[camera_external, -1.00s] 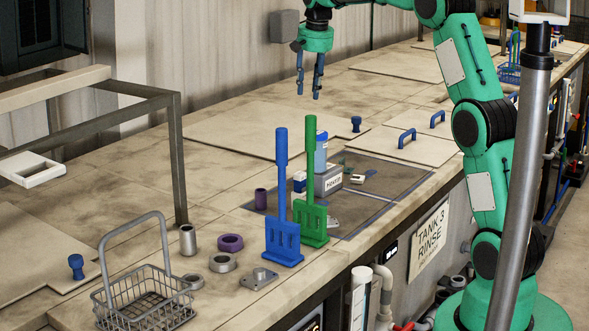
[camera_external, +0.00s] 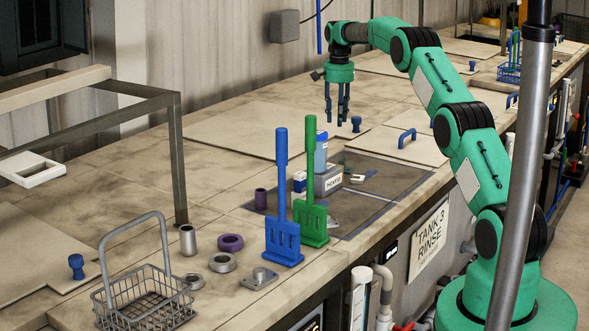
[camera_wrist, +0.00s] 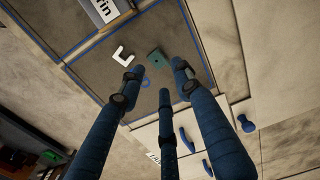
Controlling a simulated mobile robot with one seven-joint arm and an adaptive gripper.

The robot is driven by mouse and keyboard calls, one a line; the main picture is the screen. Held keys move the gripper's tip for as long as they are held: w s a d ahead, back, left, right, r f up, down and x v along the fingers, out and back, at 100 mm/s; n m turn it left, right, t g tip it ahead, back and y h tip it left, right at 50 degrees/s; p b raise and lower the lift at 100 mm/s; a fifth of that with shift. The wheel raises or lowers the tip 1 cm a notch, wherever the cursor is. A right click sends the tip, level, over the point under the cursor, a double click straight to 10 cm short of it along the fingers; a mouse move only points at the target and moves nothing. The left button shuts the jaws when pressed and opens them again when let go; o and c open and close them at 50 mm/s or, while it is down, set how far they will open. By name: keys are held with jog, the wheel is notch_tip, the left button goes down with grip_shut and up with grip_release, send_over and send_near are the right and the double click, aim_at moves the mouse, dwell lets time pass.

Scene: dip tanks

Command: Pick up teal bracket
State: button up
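The teal bracket (camera_wrist: 158,61) is a small dark-teal piece lying on the dark mat (camera_wrist: 88,52) in the wrist view, between my gripper's spread fingers in the picture. In the external view a small teal patch (camera_external: 345,167) shows behind the white L-shaped piece (camera_external: 357,179), partly hidden by the labelled box. My gripper (camera_external: 337,118) points down above the counter, behind the mat in the external view. Its blue fingers (camera_wrist: 158,84) are apart and nothing is between them. It is clear of the bracket.
The labelled grey box (camera_external: 328,181) with a blue bottle (camera_external: 320,152) stands beside the small parts. Tall blue (camera_external: 282,190) and green (camera_external: 310,180) paddles stand in front. A blue knob (camera_external: 356,124) stands on a lid behind.

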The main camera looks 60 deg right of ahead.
jog(key=d+f, duration=0.2)
jog(key=shift+s+d+f+m, duration=0.25)
jog(key=shift+d+f+m, duration=0.05)
jog(key=shift+d+f, duration=0.05)
send_over(343, 159)
jog(key=shift+a+f+p, duration=0.2)
jog(key=shift+f+p, duration=0.15)
jog(key=shift+f, duration=3.9)
jog(key=shift+f, duration=0.15)
jog(key=shift+f+p, duration=0.4)
jog(key=shift+f, duration=2.05)
jog(key=shift+s, duration=0.1)
grip_shut()
